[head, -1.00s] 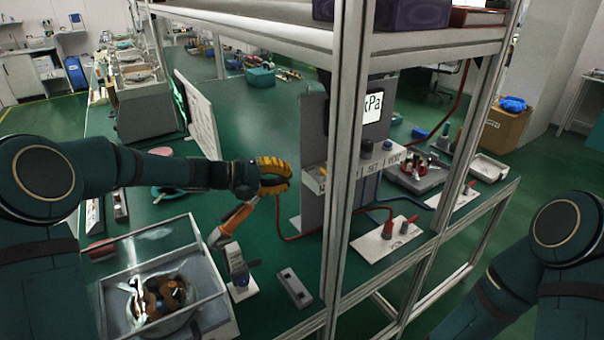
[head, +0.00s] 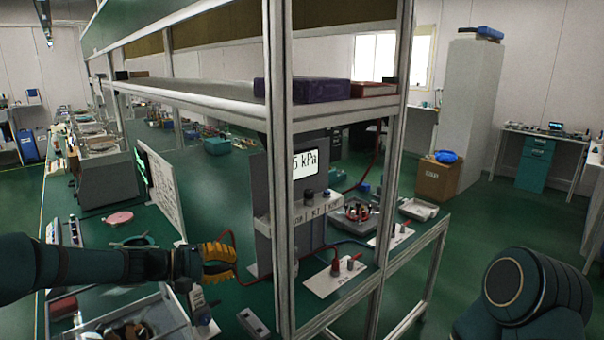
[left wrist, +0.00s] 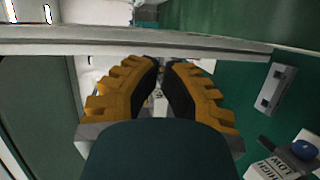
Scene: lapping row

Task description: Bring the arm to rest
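My left arm comes in from the left in the head view, stretched out over the bench. Its orange-fingered gripper (head: 232,256) is beside the front post of the shelf frame, above the bench. In the left wrist view the gripper (left wrist: 161,72) shows its two fingers with dark pads and a gap between them; nothing is held. A pale rail of the frame (left wrist: 215,42) crosses just beyond the fingertips. Only an upper part of my right arm shows at the lower right of the head view; its gripper is out of view.
A metal shelf post (head: 281,190) stands right of my left gripper. A gauge stand with a display (head: 306,164) is behind it. A clear-walled bin (head: 172,312), a small grey block (head: 252,322) and a white valve plate (head: 334,278) are near. The floor at right is open.

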